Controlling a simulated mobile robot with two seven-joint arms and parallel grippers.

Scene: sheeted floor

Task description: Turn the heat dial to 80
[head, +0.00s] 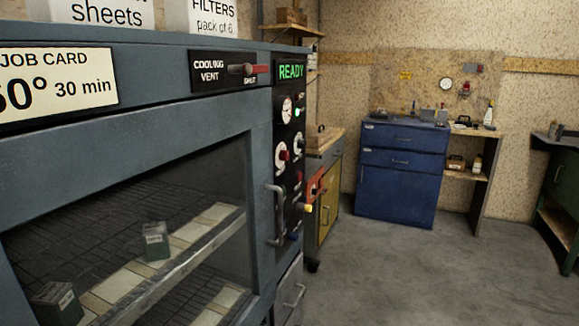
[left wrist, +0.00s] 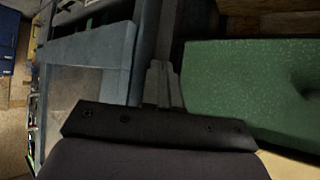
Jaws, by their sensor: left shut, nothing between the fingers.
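The blue-grey oven (head: 180,90) fills the left side of the head view. Its black control panel (head: 287,150) is seen at a steep angle. A lit READY display (head: 291,71) is at its top. Below are a white round gauge (head: 286,110) and a white-faced dial with a red knob (head: 283,155). Their markings are too small to read, so I cannot tell the heat setting. In the left wrist view my left gripper (left wrist: 161,85) is shut and empty, with no dial at its fingertips. My right gripper is not in view.
A door handle (head: 276,214) sticks out below. A blue cabinet (head: 402,170) stands behind, with open floor (head: 430,270) before it. A green surface (left wrist: 250,90) lies close beside my left gripper.

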